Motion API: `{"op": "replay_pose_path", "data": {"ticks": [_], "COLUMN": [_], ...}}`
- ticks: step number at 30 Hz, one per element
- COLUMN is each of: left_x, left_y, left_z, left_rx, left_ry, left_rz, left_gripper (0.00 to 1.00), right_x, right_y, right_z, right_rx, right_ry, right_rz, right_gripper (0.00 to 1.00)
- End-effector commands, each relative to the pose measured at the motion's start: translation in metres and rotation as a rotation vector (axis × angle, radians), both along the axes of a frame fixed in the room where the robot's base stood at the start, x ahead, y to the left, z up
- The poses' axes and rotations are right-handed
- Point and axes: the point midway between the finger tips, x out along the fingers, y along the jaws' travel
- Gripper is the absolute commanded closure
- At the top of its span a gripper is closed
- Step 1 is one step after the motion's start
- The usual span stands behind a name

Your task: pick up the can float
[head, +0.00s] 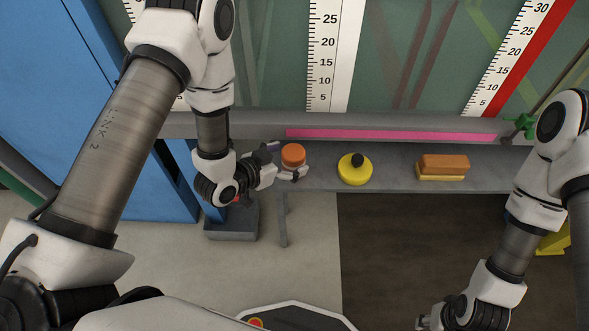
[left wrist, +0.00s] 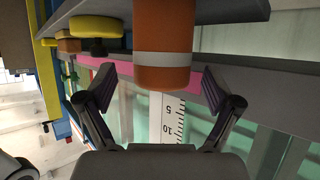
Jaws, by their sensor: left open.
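The can float (head: 293,156) is an orange cylinder standing on the grey ledge at the foot of the flume glass. In the left wrist view the can float (left wrist: 162,40) shows a pale band around it. My left gripper (head: 289,160) is open, with one finger on each side of the can. In the left wrist view its fingertips (left wrist: 160,88) stand apart from the can, with gaps on both sides. My right gripper (head: 430,321) is at the bottom edge of the head view, and its fingers are too small to judge.
A yellow disc with a black knob (head: 355,170) sits on the ledge (head: 395,172) right of the can. An orange-and-tan block (head: 443,167) lies further right. The glass with rulers (head: 326,60) rises behind, above a pink strip (head: 390,135). A blue panel (head: 60,90) stands at left.

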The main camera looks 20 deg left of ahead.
Motion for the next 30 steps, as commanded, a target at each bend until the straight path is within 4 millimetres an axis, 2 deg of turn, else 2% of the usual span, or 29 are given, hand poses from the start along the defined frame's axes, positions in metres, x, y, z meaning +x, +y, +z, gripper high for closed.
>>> {"op": "replay_pose_path", "data": {"ticks": [4,11,15,17,26,30], "left_x": [0.018,0.021,0.02,0.02,0.02,0.02], "left_y": [-0.01,-0.011,-0.011,-0.011,-0.011,-0.011], "left_z": [-0.012,-0.012,-0.012,-0.012,-0.012,-0.006], "left_rx": [0.002,-0.001,0.0,0.0,0.0,0.0], "left_ry": [0.0,0.003,0.003,0.003,0.004,0.003], "left_rz": [-0.002,0.001,0.001,0.001,0.001,0.001], "left_gripper": [0.09,0.09,0.59,0.79,0.79,0.79], "right_x": [0.0,0.0,0.0,0.0,0.0,0.0], "right_y": [0.0,0.0,0.0,0.0,0.0,0.0], "right_z": [-0.006,-0.006,-0.006,-0.006,-0.006,-0.003], "right_rx": [0.0,0.0,0.0,0.0,0.0,0.0], "right_ry": [0.001,0.001,0.001,0.001,0.001,0.001], "right_rz": [0.001,0.0,0.0,0.0,0.0,0.0], "right_gripper": [0.6,0.6,0.6,0.6,0.6,0.6]}}
